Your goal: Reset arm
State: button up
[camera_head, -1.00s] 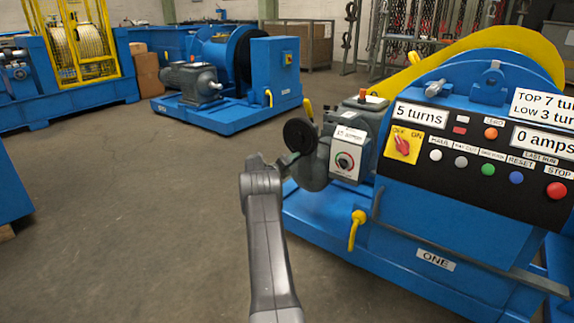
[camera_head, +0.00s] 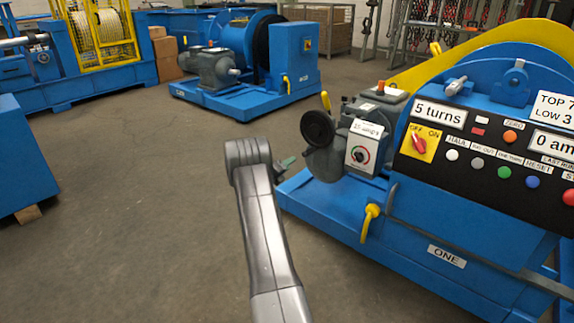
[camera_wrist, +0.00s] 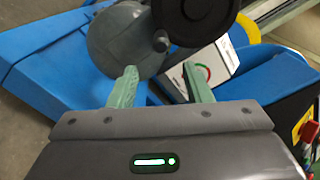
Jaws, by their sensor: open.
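My gripper (camera_wrist: 161,84) is open in the wrist view, its two green fingers apart with nothing between them. The grey motor housing (camera_wrist: 118,38) and a black round handwheel (camera_wrist: 195,15) lie just beyond the fingertips there. In the head view my gripper (camera_head: 288,163) is mostly hidden behind my grey arm; a bit of green finger shows left of the winch's motor. I cannot tell from the frames whether a finger touches the housing.
The control panel (camera_head: 490,165) on winch ONE reads "5 turns" and carries a red switch (camera_head: 419,144) and several coloured buttons. A yellow hook-shaped handle (camera_head: 370,222) juts from its base. A second blue winch (camera_head: 300,62) stands behind. The floor (camera_head: 120,190) on the left is clear.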

aim_at(308, 152)
dwell(0.3)
jog(key=b+x, duration=0.3)
jog(key=x, duration=0.9)
jog(key=shift+f+b, duration=0.1)
jog(key=shift+b, duration=0.25)
jog(key=shift+x, duration=0.85)
jog(key=shift+s, duration=0.1)
